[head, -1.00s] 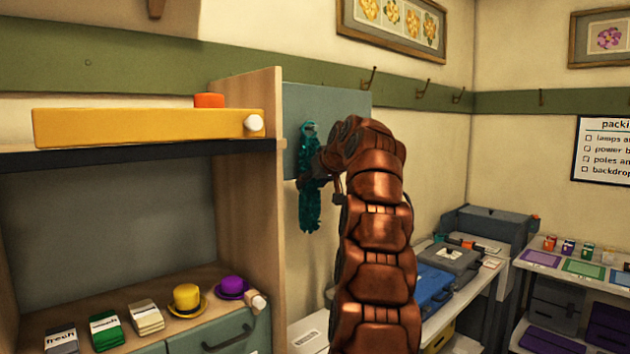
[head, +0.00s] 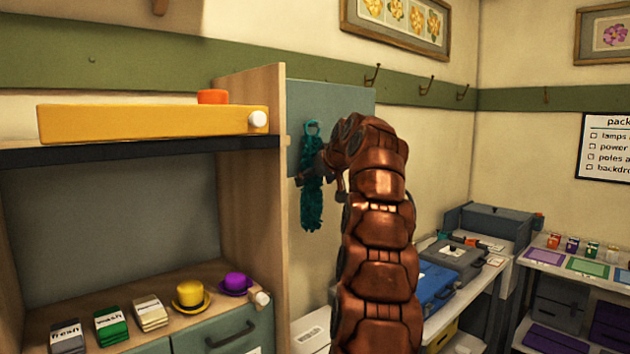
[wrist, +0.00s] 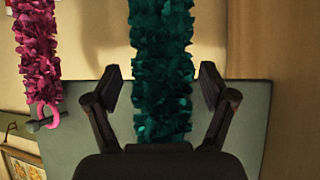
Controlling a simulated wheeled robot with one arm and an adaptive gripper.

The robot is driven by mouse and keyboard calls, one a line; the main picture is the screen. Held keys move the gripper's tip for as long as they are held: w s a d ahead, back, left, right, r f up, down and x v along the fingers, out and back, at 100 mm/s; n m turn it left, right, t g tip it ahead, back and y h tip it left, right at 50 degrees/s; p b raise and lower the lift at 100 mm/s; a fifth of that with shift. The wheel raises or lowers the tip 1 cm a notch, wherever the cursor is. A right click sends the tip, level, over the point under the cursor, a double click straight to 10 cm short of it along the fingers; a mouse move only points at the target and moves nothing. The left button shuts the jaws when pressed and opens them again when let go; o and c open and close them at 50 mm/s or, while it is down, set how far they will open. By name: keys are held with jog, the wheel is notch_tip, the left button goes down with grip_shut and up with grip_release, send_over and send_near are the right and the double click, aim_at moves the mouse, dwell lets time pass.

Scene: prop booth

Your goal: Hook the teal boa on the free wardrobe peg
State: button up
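The teal boa (head: 312,205) hangs straight down in front of a blue-grey panel (head: 345,100), with a loop at its top. What bears the loop cannot be made out. In the wrist view the boa (wrist: 163,60) runs between the two fingers of my gripper (wrist: 163,87). The fingers are spread, with a gap on each side of the boa. My gripper (head: 318,168) is at the boa's upper half in the head view, partly hidden by my arm. A magenta boa (wrist: 38,45) hangs by its pink loop on a grey peg (wrist: 42,124).
A wooden shelf unit (head: 250,165) stands left of the boa, with a yellow box (head: 150,124) on top and hats and folded cloths inside. A green rail with hooks (head: 425,85) runs along the wall. Cases (head: 452,258) lie on a bench at right.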

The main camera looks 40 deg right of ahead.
jog(key=shift+s, duration=0.1)
dwell(0.3)
jog(key=v, duration=1.2)
jog(key=w+a+f+n+g+y, duration=0.1)
jog(key=a+f+y, duration=0.1)
jog(key=a+f, duration=0.5)
jog(key=w+a+f+g+y, duration=0.1)
jog(key=w+a+f+g, duration=0.15)
jog(key=a, duration=0.75)
jog(key=s+a+f+n+g+y, duration=0.1)
jog(key=s+a+f, duration=0.2)
jog(key=a+f, duration=0.3)
jog(key=s+a+f+g+y, duration=0.1)
jog(key=s+a+f+g, duration=0.1)
jog(key=s+a+f, duration=0.4)
jog(key=s+a+f+g+h, duration=0.1)
jog(key=s+a+f+g, duration=0.2)
jog(key=s+a+f, duration=0.3)
jog(key=s+a+f+n+g, duration=0.1)
jog(key=s+a+f+g, duration=0.2)
jog(key=s+f, duration=1.2)
jog(key=s+a, duration=0.3)
jog(key=s, duration=0.3)
jog(key=shift+h, duration=0.4)
